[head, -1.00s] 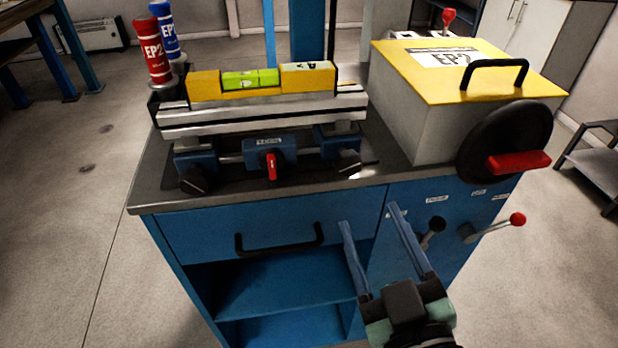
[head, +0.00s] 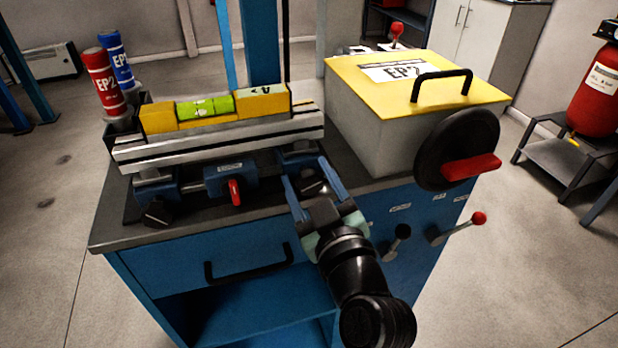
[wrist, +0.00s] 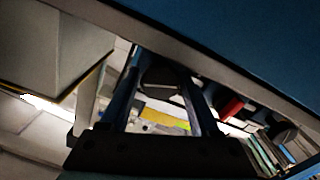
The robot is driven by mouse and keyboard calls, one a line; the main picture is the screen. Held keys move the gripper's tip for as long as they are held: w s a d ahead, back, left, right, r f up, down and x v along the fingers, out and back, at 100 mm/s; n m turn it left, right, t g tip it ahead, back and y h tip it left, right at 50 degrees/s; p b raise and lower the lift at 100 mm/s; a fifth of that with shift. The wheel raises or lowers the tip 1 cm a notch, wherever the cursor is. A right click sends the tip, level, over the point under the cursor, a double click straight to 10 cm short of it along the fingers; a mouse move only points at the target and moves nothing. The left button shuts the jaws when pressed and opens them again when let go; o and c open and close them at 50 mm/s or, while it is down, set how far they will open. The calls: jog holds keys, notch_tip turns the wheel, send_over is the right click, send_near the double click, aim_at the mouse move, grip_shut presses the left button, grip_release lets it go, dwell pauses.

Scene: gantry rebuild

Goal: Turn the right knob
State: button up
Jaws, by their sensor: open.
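The right knob (head: 313,184) is dark and sits at the right front end of the metal fixture, under its silver rail. My gripper (head: 305,172) is open, and its two blue fingers reach to either side of this knob in the head view. In the wrist view the knob (wrist: 160,80) shows between the spread fingers (wrist: 163,85). I cannot tell whether either finger touches it. The matching left knob (head: 158,213) sits at the fixture's other end. A red lever (head: 235,192) on a blue block is between the two knobs.
A yellow-topped box (head: 420,75) with a black handwheel (head: 455,150) stands right of the fixture. Yellow blocks and a green level (head: 205,108) lie on the rail. Two levers, one red-tipped (head: 479,218), project from the cabinet front (head: 200,250). Red and blue bottles stand at the left.

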grip_shut()
jog(key=shift+m, duration=0.3)
jog(key=m+p, duration=0.1)
jog(key=m, duration=0.2)
jog(key=shift+m, duration=0.3)
jog(key=shift+d+m+p, duration=0.1)
jog(key=shift+m+p, duration=0.5)
jog(key=shift+m, duration=0.9)
jog(key=shift+f, duration=0.1)
grip_release()
